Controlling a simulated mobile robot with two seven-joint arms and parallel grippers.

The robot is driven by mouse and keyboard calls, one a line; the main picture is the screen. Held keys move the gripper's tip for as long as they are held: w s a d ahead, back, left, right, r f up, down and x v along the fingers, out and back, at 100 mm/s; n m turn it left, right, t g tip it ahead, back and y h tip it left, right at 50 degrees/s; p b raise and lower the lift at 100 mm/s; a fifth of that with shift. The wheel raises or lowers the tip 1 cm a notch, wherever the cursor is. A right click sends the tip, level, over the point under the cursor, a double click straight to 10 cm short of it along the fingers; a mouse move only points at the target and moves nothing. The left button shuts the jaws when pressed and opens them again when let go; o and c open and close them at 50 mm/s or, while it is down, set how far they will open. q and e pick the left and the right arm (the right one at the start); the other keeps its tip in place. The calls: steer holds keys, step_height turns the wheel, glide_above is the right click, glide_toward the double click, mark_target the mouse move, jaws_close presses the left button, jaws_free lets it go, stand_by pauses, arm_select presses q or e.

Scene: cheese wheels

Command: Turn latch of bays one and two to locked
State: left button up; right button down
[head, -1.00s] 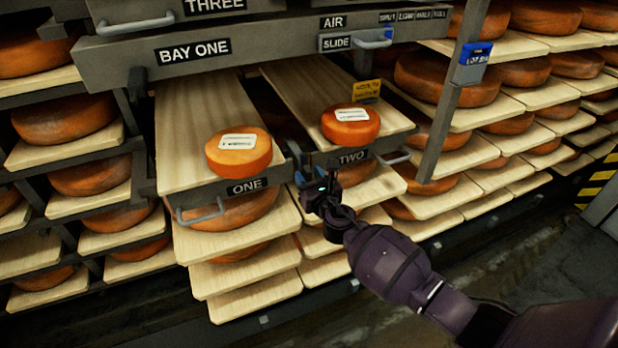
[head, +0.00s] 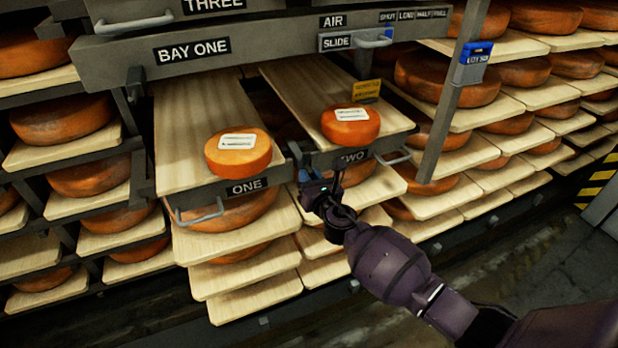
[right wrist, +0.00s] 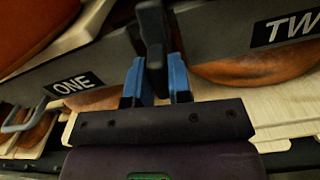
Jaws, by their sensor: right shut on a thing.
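The front rail of the lower boards carries the labels ONE (head: 246,187) and TWO (head: 353,157). A dark latch handle (head: 297,156) stands on this rail between the two labels. In the right wrist view the dark handle (right wrist: 154,35) rises between the blue fingers of my right gripper (right wrist: 157,75), which is shut on it. In the head view my right gripper (head: 319,182) is at the rail, just right of ONE and below TWO. Another dark latch (head: 133,84) hangs at the left end of the BAY ONE rail (head: 240,48). My left gripper is not in view.
Cheese wheels sit on the boards above ONE (head: 239,158) and TWO (head: 350,128). Pull handles (head: 200,213) stick out from the rail. A grey post (head: 447,110) with a blue-and-white box stands at right. Open floor lies at lower right.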

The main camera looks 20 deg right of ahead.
steer(key=shift+f+m, duration=0.15)
steer(key=shift+m, duration=0.75)
steer(key=m, duration=0.2)
steer(key=shift+d+m+b, duration=0.1)
steer(key=shift+m+b, duration=0.2)
steer(key=shift+m, duration=0.5)
steer(key=m, duration=0.5)
steer(key=shift+d+m, duration=0.1)
steer(key=shift+m, duration=0.2)
steer(key=m, duration=0.3)
steer(key=shift+f+m, duration=0.1)
steer(key=shift+m, duration=0.2)
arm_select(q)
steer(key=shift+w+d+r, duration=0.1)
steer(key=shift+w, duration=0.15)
arm_select(e)
steer(key=shift+m, duration=0.6)
steer(key=shift+f+m, duration=0.1)
steer(key=shift+m, duration=0.2)
steer(key=c, duration=1)
jaws_free()
steer(key=shift+c, duration=0.2)
